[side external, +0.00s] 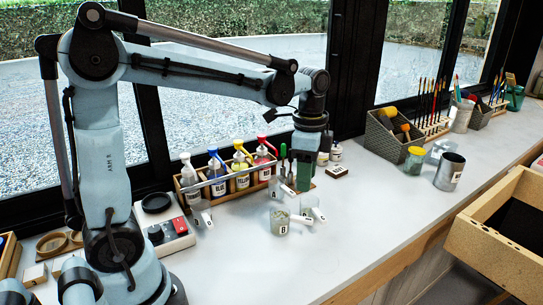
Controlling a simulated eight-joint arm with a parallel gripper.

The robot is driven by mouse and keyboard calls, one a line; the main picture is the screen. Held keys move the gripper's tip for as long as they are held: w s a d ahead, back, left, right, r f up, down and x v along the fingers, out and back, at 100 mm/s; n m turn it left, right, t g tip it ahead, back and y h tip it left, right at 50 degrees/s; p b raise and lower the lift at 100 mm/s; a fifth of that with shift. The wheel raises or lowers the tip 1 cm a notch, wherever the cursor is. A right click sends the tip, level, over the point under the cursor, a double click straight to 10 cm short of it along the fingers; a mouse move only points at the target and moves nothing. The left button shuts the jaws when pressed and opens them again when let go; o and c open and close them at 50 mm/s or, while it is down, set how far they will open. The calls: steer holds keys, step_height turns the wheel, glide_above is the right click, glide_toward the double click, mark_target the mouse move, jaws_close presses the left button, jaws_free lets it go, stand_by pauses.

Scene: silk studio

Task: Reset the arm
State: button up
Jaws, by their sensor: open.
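My gripper (306,172) hangs from my wrist, pointing down over the back part of the white counter (365,215). It is open, and its fingertips are small in this view. It is just right of the rack of bottles and behind the small cups. I see nothing held in it, though the space between the fingers is hard to make out. My arm reaches across from the left, above the bottles.
A wooden rack (232,190) holds pump bottles. A beaker marked B (281,222) and other small cups stand close in front of my gripper. A scale (165,228) stands left, a metal can (449,172) right. The front middle counter is clear; windows stand behind.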

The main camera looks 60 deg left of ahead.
steer(key=s+d+f+n+t, duration=0.1)
steer(key=s+d+n+t, duration=0.1)
steer(key=s+n+t, duration=0.5)
steer(key=s+n, duration=0.1)
steer(key=n, duration=0.2)
steer(key=shift+s+d+f, duration=0.15)
steer(key=shift+s+d, duration=0.15)
steer(key=shift+s, duration=0.1)
